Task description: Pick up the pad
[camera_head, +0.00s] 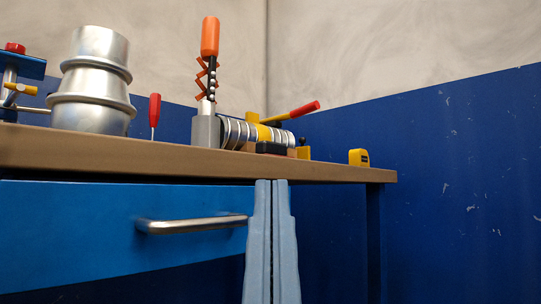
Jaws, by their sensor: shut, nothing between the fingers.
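No thing in the head view is plainly a pad. A small dark flat block (270,147) lies at the bench top's front edge, before the ribbed metal duct (236,134); I cannot tell whether it is the pad. My gripper (271,184) shows as two pale blue fingers pointing up, side by side and shut with nothing between them. Its tips are in front of the bench's front edge, below the dark block in the picture. The bench top's surface is hardly visible from this low view, so flat things on it may be hidden.
The wooden bench top (100,155) sits over a blue drawer with a metal handle (192,225). A large metal duct fitting (92,85), a red screwdriver (154,112), an orange-handled tool (210,40) and a yellow tape measure (359,157) stand on it. Blue wall panels rise behind.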

